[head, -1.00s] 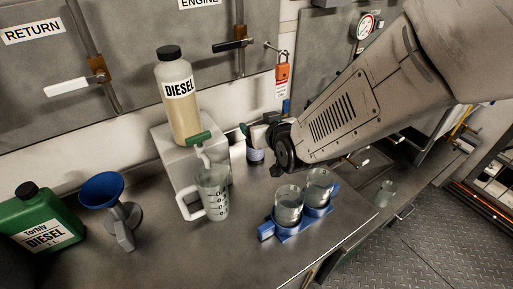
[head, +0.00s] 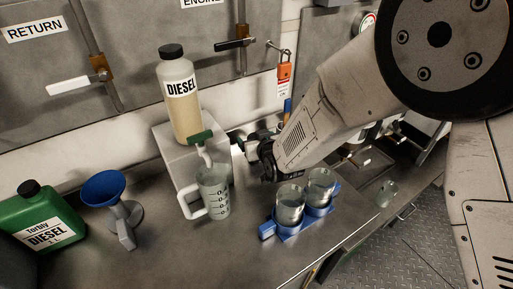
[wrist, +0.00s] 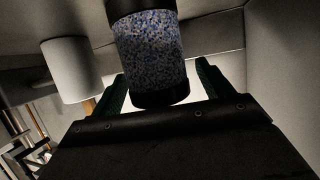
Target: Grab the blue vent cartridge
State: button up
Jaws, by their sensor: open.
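The blue vent cartridge (wrist: 148,48) shows in the wrist view as a clear cylinder of blue and white granules with black end caps. Its top is cut off by the picture edge. My gripper (wrist: 160,72) is open, with one green finger on each side of the cartridge and a visible gap on both sides. I cannot tell how deep the cartridge sits between the fingers.
A diesel bottle (head: 180,105) with a tap stands on a grey block, above a measuring jug (head: 214,195). Two glass jars (head: 290,205) stand in a blue holder (head: 267,231) below my arm. A blue funnel (head: 103,188) and green canister (head: 42,222) are at left.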

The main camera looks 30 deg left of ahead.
jog(key=shift+w+a+f, duration=0.2)
jog(key=shift+w+a, duration=0.1)
jog(key=shift+c, duration=0.3)
jog(key=c, duration=1.1)
